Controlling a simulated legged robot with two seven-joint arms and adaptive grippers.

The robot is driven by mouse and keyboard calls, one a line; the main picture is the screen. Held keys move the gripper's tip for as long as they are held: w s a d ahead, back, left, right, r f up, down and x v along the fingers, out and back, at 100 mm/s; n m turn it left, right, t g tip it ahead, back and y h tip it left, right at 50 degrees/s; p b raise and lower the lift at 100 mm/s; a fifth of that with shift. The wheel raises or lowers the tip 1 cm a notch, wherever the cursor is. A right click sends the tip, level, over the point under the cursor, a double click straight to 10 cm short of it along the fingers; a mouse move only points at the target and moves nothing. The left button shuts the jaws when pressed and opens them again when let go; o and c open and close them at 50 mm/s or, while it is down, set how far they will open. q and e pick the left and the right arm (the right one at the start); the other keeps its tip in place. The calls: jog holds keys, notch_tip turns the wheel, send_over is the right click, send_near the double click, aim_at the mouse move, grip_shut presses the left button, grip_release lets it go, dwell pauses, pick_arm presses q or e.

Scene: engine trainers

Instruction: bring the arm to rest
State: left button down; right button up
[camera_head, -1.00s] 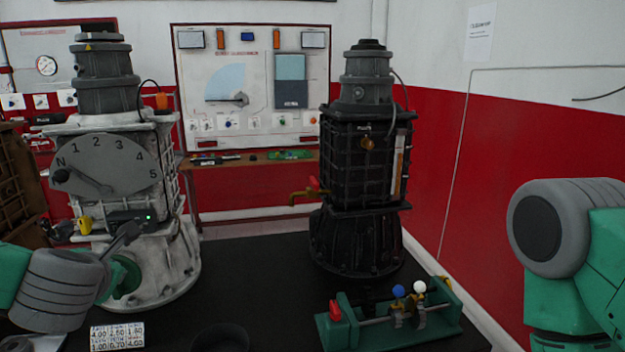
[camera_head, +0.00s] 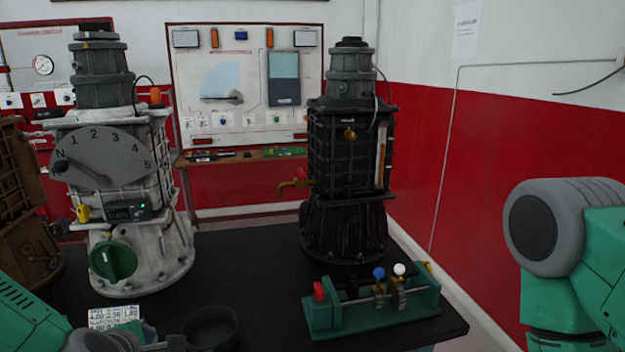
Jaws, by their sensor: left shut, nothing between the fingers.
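My left arm comes in at the lower left corner, with its green link and grey joint in view. My left gripper (camera_head: 152,345) is low at the bottom edge, mostly cut off, shut and empty, in front of the dark round bowl (camera_head: 212,328). It is apart from the white gearbox unit (camera_head: 120,220), whose green knob (camera_head: 113,261) and gear dial (camera_head: 104,157) are now uncovered. The dial's pointer knob sits near N. My right arm stands at the right edge; its gripper is out of view.
The black gearbox (camera_head: 345,190) stands mid-table with a red-handled tap on its left. A green fixture (camera_head: 372,310) with blue and white balls lies at the front right. A number card (camera_head: 115,316) lies near my left arm. A brown casing (camera_head: 28,210) stands far left.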

pick_arm(q)
jog(key=s+d+f+m+g+h+b, duration=0.1)
jog(key=s+d+f+m+g, duration=0.1)
jog(key=s+f+m, duration=0.55)
jog(key=s+d+f+m+g+h, duration=0.2)
jog(key=s+f+m+g, duration=0.1)
jog(key=s+f+m, duration=0.5)
jog(key=s+a+f+m+g, duration=0.1)
jog(key=s+f+m+g, duration=0.1)
jog(key=s, duration=0.4)
jog(key=s+a+f+m+g+y+b, duration=0.1)
jog(key=s+a+f+m+g, duration=0.1)
jog(key=s+f+m, duration=0.3)
jog(key=shift+s+m+g, duration=0.3)
jog(key=shift+s+m, duration=0.35)
jog(key=shift+s, duration=0.05)
jog(key=shift+w+a+f, duration=0.15)
jog(key=shift+a+f, duration=0.05)
jog(key=shift+a, duration=0.05)
jog(key=c, duration=2.2)
grip_release()
jog(key=shift+d, duration=0.15)
